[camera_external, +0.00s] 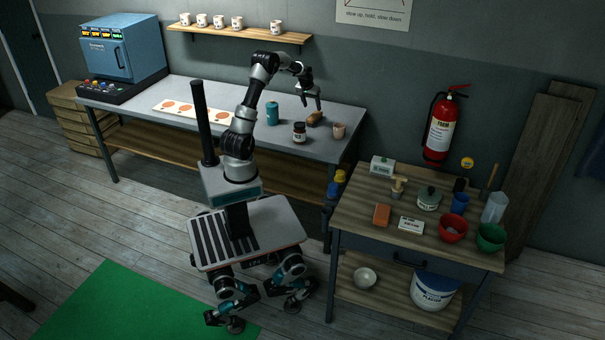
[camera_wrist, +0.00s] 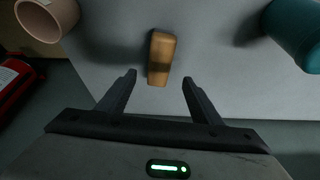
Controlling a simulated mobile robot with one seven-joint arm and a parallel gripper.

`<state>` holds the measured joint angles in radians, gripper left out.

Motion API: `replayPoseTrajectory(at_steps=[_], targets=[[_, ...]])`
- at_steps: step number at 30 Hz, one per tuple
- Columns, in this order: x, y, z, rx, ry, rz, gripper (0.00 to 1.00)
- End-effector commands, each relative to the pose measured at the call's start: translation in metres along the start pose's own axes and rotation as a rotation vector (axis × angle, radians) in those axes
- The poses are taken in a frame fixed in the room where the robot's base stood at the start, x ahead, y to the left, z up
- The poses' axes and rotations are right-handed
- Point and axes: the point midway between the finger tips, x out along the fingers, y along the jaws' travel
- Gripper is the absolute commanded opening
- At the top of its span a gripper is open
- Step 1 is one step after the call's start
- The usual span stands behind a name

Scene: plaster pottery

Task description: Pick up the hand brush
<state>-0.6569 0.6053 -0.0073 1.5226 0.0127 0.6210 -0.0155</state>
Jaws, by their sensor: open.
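The hand brush appears to be the brown wooden piece (camera_external: 316,118) lying on the grey table (camera_external: 240,112), near its right end. In the wrist view its tan wooden body (camera_wrist: 161,58) lies just ahead of the fingers, roughly in line with the gap between them. No bristles can be made out. My gripper (camera_external: 312,103) hangs fingers-down above the brush. In the wrist view my gripper (camera_wrist: 159,79) has its fingers spread, with nothing held between them.
A beige cup (camera_external: 339,130) stands right of the brush, a dark jar (camera_external: 299,132) in front and a teal canister (camera_external: 272,114) to the left. A red fire extinguisher (camera_external: 441,125) hangs beyond the table. A crowded wooden bench (camera_external: 350,215) stands at right.

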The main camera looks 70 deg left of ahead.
Motion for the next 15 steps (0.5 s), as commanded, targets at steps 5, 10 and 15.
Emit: replayPoseTrajectory(at_steps=[5, 10, 15], targets=[[0.035, 0.0, 0.001, 0.0, -0.001, 0.001, 0.59], [0.046, 0.001, 0.0, 0.0, 0.0, 0.001, 0.59], [0.065, 0.001, 0.003, 0.0, -0.002, 0.001, 0.59]])
